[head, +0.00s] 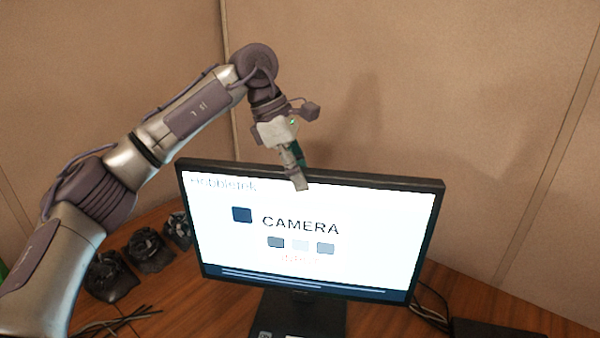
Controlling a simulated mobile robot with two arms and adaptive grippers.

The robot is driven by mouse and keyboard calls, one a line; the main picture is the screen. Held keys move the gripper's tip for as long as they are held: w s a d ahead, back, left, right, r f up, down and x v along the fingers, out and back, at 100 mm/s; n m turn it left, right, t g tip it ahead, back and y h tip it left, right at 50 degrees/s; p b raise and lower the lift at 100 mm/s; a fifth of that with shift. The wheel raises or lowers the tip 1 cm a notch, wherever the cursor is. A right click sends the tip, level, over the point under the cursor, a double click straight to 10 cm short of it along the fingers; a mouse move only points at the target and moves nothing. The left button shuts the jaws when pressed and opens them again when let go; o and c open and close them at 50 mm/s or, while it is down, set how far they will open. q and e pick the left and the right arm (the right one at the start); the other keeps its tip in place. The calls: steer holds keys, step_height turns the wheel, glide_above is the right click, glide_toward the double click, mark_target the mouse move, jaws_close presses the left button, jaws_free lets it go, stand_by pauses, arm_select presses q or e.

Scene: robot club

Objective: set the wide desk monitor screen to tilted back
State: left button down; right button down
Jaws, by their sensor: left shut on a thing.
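The wide desk monitor (375,225) stands on a wooden desk, its lit screen facing me and showing the word "CAMERA". Its stand (300,318) shows below the screen. My left gripper (299,182) reaches down from above and is shut on the top edge of the monitor, a little left of the edge's right half. One finger shows in front of the screen; the part behind the monitor is hidden. I cannot tell the exact tilt of the screen from this one view. My right gripper is not in view.
Several dark objects (148,250) stand in a row on the desk (195,305) left of the monitor. Loose dark cables lie at the front left and right of the stand. A flat black item (495,330) lies at the lower right. Tan walls (450,90) close off the back.

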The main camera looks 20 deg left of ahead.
arm_select(q)
steer(key=w+p, duration=0.1)
steer(key=w+r+p, duration=0.1)
steer(key=p, duration=0.1)
steer(key=shift+a+r, duration=0.15)
steer(key=shift+r, duration=0.05)
steer(key=w, duration=0.1)
steer(key=w+p, duration=0.1)
steer(key=w+f+p, duration=0.1)
steer(key=shift+w+a, duration=0.25)
steer(key=shift+a, duration=0.05)
steer(key=c, duration=0.9)
jaws_free()
steer(key=shift+f, duration=0.1)
steer(key=shift+o, duration=0.3)
steer(key=shift+w+f, duration=0.2)
steer(key=shift+w, duration=0.15)
steer(key=shift+s, duration=0.1)
steer(key=shift+r, duration=0.1)
